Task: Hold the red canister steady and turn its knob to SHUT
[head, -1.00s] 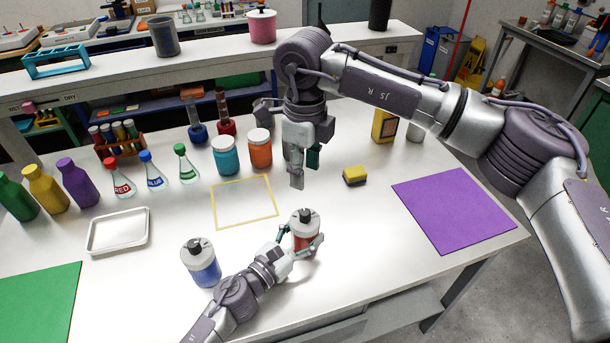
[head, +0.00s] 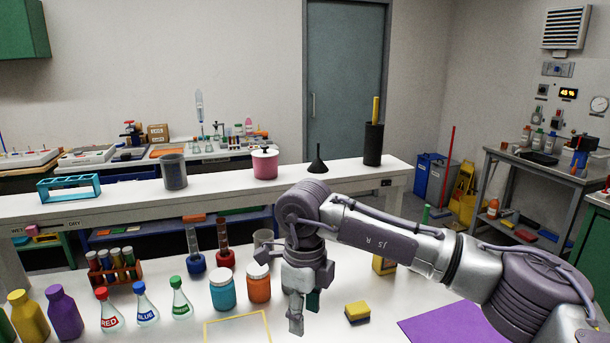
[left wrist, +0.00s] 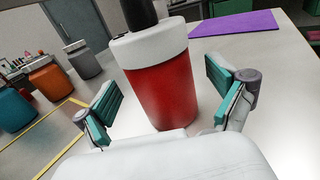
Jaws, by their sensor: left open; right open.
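The red canister (left wrist: 160,90) stands upright in the left wrist view, with a white lid (left wrist: 150,45) and a black knob (left wrist: 138,14) cut off by the top edge. My left gripper (left wrist: 163,84) is open, its teal-padded fingers on either side of the canister. A gap shows beside each pad. The knob's marking cannot be read. My right gripper (head: 304,312) is open and empty, pointing down over the table in the head view. The canister and left arm are outside the head view.
Turquoise (head: 222,289) and orange (head: 258,284) jars stand left of my right gripper. A yellow sponge (head: 357,312) and a purple mat (head: 455,325) lie to its right. A yellow outlined square (head: 237,325) is in front of the jars. A raised shelf (head: 220,193) runs behind.

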